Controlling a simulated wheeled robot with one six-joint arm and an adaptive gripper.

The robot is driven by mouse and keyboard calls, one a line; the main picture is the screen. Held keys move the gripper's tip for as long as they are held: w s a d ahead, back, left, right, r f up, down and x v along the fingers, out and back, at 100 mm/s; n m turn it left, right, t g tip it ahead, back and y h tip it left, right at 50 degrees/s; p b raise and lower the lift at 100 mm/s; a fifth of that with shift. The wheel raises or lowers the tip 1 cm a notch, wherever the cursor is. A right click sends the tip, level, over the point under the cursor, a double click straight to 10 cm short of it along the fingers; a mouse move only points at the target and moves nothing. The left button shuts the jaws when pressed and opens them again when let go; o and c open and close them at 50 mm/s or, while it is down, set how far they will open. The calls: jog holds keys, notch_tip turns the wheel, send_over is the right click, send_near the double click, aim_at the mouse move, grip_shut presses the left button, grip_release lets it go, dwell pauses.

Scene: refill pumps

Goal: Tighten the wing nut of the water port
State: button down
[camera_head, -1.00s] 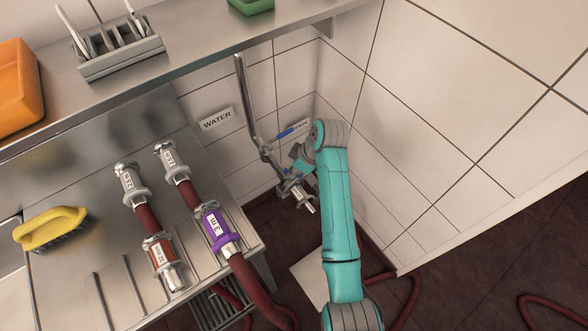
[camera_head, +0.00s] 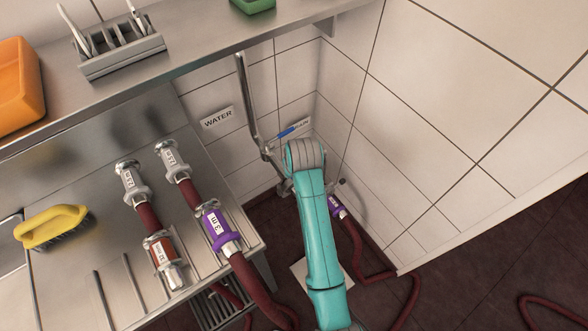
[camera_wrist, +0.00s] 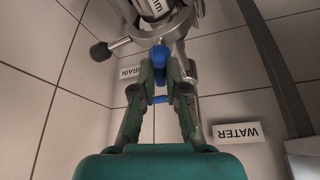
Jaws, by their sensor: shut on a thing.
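In the wrist view my gripper (camera_wrist: 160,78) has both fingers closed in on a blue piece (camera_wrist: 159,55) that appears to be the wing nut, just under a round metal clamp (camera_wrist: 150,37). The clamp sits around a labelled metal fitting (camera_wrist: 157,8) and has a dark knob at its left. The clamp's exact closure cannot be told. In the head view my arm hides the gripper and the wing nut. A purple-collared hose coupling (camera_head: 337,207) shows just right of my arm.
The WATER sign (camera_head: 217,118) is on the tiled wall, beside a vertical steel pipe (camera_head: 246,97). A blue lever (camera_head: 293,130) is at the DRAIN sign. A steel bench with hoses and a yellow brush (camera_head: 52,228) stands left. A tiled wall bounds the right.

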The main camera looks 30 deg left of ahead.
jog(key=m+h, duration=0.1)
jog(key=m, duration=0.1)
jog(key=m+t+h, duration=0.1)
jog(key=m, duration=0.2)
jog(key=shift+s+a+m, duration=0.1)
jog(key=shift+a+m, duration=0.05)
jog(key=shift+m, duration=0.15)
jog(key=m+h, duration=0.2)
jog(key=m, duration=0.3)
jog(key=shift+m, duration=0.3)
jog(key=c, duration=1.2)
grip_release()
jog(key=v, duration=1.2)
jog(key=shift+a, duration=0.25)
jog(key=shift+f, duration=0.1)
